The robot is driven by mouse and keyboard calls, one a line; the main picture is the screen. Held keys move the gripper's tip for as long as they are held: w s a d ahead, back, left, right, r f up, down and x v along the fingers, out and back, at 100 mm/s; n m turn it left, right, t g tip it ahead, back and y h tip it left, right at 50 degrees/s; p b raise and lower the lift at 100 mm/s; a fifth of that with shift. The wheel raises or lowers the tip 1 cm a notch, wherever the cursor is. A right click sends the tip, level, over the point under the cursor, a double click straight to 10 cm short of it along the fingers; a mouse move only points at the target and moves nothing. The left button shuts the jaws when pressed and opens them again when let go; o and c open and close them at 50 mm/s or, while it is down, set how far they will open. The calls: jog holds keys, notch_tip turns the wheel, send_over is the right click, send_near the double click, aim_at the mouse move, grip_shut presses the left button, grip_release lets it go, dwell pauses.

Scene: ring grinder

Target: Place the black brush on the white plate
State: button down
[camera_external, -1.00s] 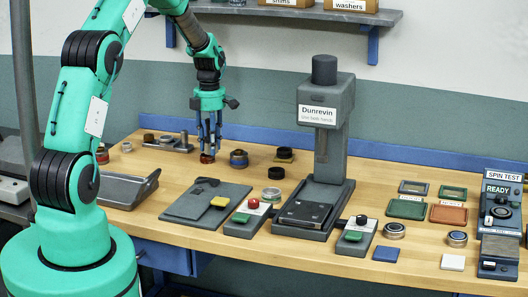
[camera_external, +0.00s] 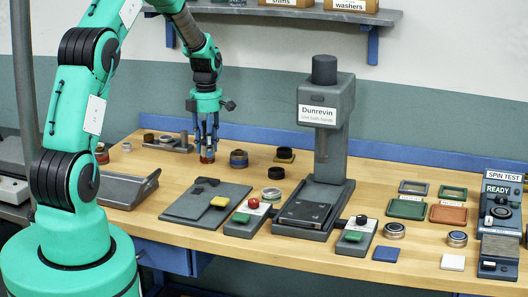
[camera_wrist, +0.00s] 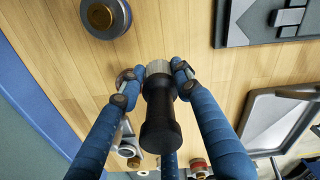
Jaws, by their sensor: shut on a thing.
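The black brush (camera_wrist: 160,125) is upright between the fingers of my gripper (camera_wrist: 153,75) in the wrist view, with a dark handle towards the camera and a pale ribbed end beyond. In the external view my gripper (camera_external: 208,147) is low over the back left of the bench, with its fingers shut around the brush; a small reddish part (camera_external: 207,158) shows between the fingertips. It appears to be at bench level; I cannot tell if it touches. The white plate (camera_external: 453,262) is a small bare square at the front right edge, far from my gripper.
A blue plate (camera_external: 385,254), round tins (camera_external: 457,239) and the spin test unit (camera_external: 500,225) surround the white plate.

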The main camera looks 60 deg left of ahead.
dwell(0.4)
